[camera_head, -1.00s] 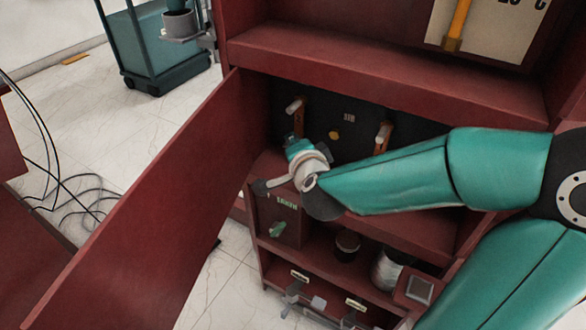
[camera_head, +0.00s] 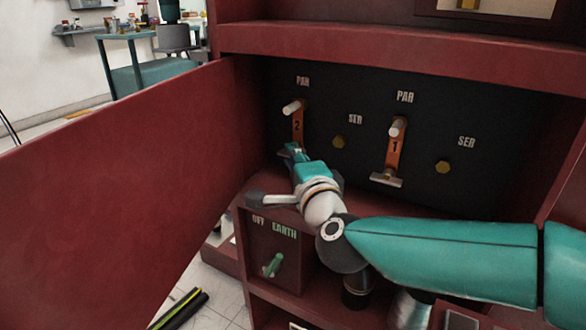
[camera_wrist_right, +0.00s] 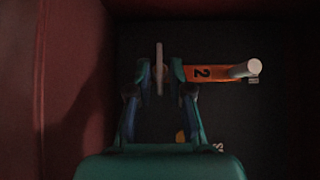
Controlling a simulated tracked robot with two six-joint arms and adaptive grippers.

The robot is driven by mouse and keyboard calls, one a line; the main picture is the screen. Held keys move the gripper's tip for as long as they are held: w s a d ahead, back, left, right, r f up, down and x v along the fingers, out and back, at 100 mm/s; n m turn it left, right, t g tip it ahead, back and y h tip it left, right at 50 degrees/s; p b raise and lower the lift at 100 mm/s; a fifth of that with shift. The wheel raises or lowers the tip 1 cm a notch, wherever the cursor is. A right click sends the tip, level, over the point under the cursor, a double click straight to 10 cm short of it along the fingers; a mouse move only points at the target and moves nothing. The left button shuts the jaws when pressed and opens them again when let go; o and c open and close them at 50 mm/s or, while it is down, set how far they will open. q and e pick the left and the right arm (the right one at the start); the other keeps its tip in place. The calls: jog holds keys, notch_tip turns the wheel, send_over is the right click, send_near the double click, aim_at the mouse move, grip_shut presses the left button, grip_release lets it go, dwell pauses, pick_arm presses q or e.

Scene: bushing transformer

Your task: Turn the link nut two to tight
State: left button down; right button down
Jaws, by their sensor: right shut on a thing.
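Link two (camera_head: 298,124) is an orange bar marked 2 on the black panel, with a pale peg at its upper end under PAR. It also shows in the right wrist view (camera_wrist_right: 218,74), lying sideways. My right gripper (camera_head: 289,150) is at the lower end of this link and hides most of the nut. In the right wrist view, link nut two (camera_wrist_right: 159,68) is a thin pale wing between the fingertips. My right gripper (camera_wrist_right: 160,72) is shut on it. My left gripper is not in view.
Link one (camera_head: 394,150) has its own wing nut (camera_head: 386,180) to the right. Hex studs (camera_head: 339,142) mark the SER positions. The open red door (camera_head: 110,175) stands close on the left. The earth switch box (camera_head: 275,255) is below my right gripper.

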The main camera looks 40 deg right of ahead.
jog(key=shift+f, duration=0.25)
jog(key=c, duration=1.3)
grip_release()
jog(key=shift+r, duration=0.1)
jog(key=shift+s, duration=0.1)
jog(key=v, duration=0.6)
jog(key=shift+s+a, duration=0.35)
jog(key=shift+s, duration=0.25)
